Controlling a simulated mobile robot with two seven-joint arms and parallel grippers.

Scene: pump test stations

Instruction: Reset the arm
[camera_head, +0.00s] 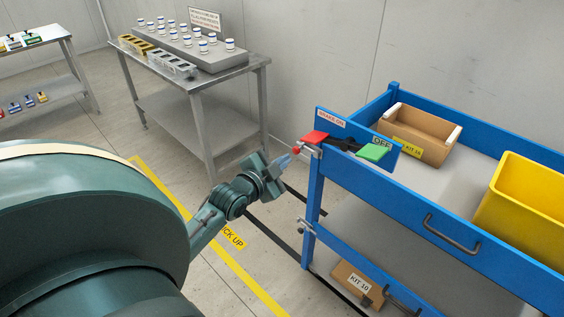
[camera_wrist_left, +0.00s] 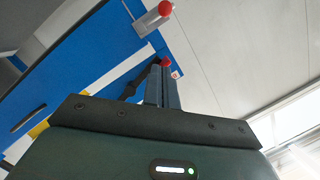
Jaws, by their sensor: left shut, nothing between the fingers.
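My left gripper (camera_head: 284,162) is shut and empty at the left corner of a blue cart (camera_head: 393,188), and my arm comes in from the left below it. Its fingertips are close to a small red knob (camera_head: 296,150) on the cart's corner; I cannot tell whether they touch it. In the left wrist view the closed fingers (camera_wrist_left: 162,80) point up toward a red knob (camera_wrist_left: 165,62), with another red knob (camera_wrist_left: 166,8) on a grey bracket above. My right gripper is not in view.
The cart carries a red plate (camera_head: 315,137) and a green plate (camera_head: 373,152) by BRAKE ON and OFF labels, a cardboard box (camera_head: 417,137) and a yellow bin (camera_head: 525,207). A steel table (camera_head: 200,84) with several small jars stands behind. Floor between them is clear.

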